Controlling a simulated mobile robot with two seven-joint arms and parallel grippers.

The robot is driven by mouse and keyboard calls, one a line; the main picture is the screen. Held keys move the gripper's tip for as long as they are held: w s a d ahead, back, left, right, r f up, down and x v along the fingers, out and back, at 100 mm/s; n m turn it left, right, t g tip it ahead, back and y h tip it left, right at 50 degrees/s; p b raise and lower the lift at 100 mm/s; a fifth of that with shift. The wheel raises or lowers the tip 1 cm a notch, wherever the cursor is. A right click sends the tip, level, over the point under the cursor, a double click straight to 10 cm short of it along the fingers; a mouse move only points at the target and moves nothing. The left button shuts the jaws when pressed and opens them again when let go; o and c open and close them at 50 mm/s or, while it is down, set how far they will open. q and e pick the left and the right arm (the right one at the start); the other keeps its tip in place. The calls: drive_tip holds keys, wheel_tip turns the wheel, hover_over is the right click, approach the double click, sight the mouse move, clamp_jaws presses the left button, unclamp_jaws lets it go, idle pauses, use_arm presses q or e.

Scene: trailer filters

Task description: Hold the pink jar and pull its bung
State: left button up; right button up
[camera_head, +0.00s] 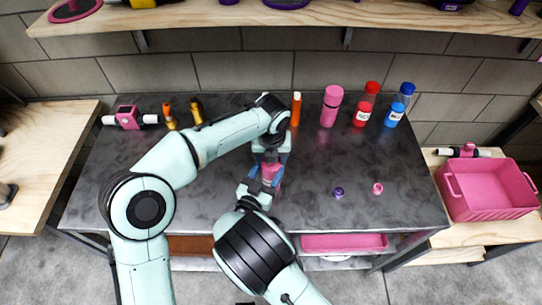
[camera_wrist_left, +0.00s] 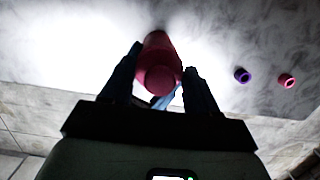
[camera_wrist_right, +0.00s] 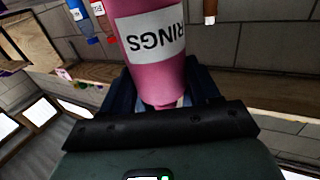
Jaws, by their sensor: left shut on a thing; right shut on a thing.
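The pink jar (camera_head: 270,171) is at the middle of the dark table, between my two grippers. Its white label, reading RINGS upside down, fills the upper middle of the right wrist view (camera_wrist_right: 160,40). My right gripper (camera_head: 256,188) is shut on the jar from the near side. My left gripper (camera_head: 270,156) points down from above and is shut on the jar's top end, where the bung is. In the left wrist view a round pink end (camera_wrist_left: 160,79) shows between its fingers. Whether the bung is seated or apart is hidden.
A pink bottle (camera_head: 331,106), a red bottle (camera_head: 367,104) and a blue bottle (camera_head: 399,104) stand at the back right. A purple ring (camera_head: 338,192) and a pink ring (camera_head: 377,188) lie right of the jar. A pink crate (camera_head: 487,190) is far right.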

use_arm(q)
drive_tip(key=shift+r, duration=0.1)
drive_tip(key=shift+r, duration=1)
drive_tip(key=shift+r, duration=2)
use_arm(e)
drive_tip(key=o, duration=1.6)
